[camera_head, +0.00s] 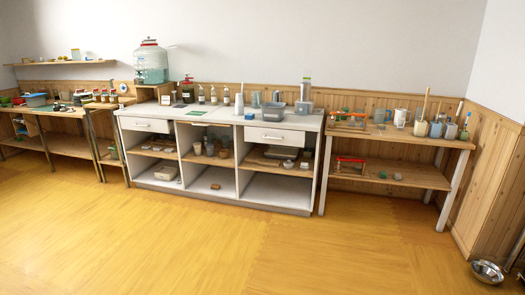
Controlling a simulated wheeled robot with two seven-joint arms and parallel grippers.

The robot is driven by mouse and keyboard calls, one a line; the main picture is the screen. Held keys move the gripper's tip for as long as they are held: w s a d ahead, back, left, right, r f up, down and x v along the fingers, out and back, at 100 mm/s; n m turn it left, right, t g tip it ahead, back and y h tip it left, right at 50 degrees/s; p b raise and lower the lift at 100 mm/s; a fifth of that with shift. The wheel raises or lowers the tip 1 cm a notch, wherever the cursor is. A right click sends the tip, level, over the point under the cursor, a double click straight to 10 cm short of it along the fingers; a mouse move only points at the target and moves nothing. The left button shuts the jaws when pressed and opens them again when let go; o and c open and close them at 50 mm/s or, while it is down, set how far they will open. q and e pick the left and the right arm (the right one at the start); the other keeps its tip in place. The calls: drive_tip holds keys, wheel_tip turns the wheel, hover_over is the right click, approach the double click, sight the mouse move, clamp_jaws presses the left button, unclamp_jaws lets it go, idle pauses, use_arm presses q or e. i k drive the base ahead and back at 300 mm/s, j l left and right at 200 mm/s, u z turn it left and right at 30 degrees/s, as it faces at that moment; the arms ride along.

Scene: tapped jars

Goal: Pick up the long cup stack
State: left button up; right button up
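Neither of my grippers is in view. I cannot pick out a long cup stack for certain at this distance. Several small cups (210,148) stand on the middle shelf of the white cabinet (255,188); whether any are stacked is too small to tell. On the cabinet's top at the right stand clear glass-like vessels (256,99), a grey tub (271,112) and a tall container with a green top (305,92).
A large glass jar with a tap (151,64) stands on a wooden box at the back. A wooden table (399,136) with jars is at right, another table (45,112) at left. A metal bowl (487,271) lies on the floor at right. The yellow floor in front is clear.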

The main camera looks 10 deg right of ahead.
sight(238, 106)
drive_tip(key=i+l+z, duration=0.4)
drive_tip(key=i, duration=0.55)
drive_tip(key=i+l+z, duration=0.1)
drive_tip(key=i+z, duration=0.35)
drive_tip(key=i, duration=0.55)
